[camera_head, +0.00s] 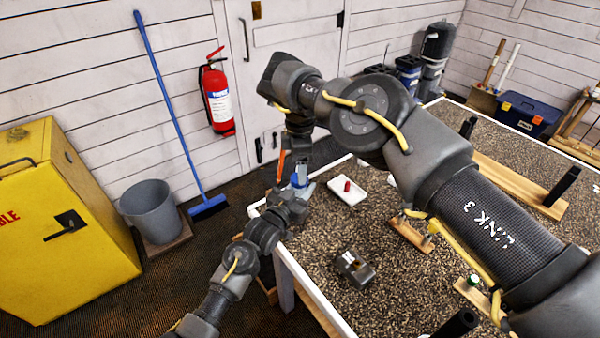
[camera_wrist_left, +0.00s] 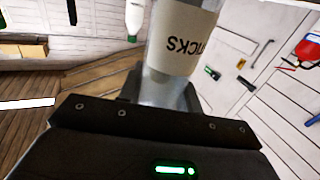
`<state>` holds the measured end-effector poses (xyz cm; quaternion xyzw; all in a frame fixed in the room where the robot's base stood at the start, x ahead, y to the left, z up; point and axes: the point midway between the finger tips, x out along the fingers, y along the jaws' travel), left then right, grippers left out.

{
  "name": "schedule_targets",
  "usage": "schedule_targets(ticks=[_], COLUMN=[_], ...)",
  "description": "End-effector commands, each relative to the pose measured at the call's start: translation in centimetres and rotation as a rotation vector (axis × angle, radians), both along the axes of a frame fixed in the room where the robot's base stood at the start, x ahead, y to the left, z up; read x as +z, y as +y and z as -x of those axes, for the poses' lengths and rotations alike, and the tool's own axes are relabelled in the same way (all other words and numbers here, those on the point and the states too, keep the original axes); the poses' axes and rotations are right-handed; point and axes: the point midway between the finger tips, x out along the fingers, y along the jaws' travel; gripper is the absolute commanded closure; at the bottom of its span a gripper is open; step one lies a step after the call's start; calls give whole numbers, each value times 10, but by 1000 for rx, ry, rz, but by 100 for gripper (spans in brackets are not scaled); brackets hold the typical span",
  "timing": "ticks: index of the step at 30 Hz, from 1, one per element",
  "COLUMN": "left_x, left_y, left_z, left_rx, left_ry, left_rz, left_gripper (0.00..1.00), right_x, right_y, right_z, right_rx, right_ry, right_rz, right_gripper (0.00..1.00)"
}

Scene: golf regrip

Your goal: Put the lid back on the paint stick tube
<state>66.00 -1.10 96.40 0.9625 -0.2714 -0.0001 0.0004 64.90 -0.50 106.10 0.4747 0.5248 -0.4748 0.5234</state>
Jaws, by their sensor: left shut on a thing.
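In the head view the tube is mostly hidden among the grippers. A small blue piece (camera_head: 300,180), perhaps the lid, shows there; I cannot tell if it is on the tube or apart. My right gripper (camera_head: 299,160) reaches down from above, close over the blue piece; its fingers are too small and covered to read. A thin orange piece (camera_head: 281,166) stands beside them.
A white tray (camera_head: 340,197) holding a red piece (camera_head: 347,186) lies right of the grippers. A dark clamp-like block (camera_head: 353,268) sits on the speckled table (camera_head: 320,240). My right arm crosses over the table's right half. A grey bucket (camera_head: 150,208) stands on the floor.

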Motion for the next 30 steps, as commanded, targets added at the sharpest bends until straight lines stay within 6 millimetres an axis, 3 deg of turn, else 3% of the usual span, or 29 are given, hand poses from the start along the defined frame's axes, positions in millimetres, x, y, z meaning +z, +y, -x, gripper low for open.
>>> schedule_targets(ticks=[6,12,26,27,30], left_x=[-1,-1,-1,-1,-1], left_y=[0,0,0,0,0], left_z=[0,0,0,0,0], left_rx=[0,0,0,0,0], left_ry=[1,1,1,1,1], left_rz=[-1,-1,-1,-1,-1], left_gripper=[100,100,100,60,47], right_x=[46,75,85,85,85], right_y=[0,0,0,0,0], right_z=[-1,-1,0,0,0], right_rx=[0,-1,0,0,0], right_ry=[-3,-2,1,1,1], right_rz=[3,2,0,0,0], right_gripper=[33,33,33,33,33])
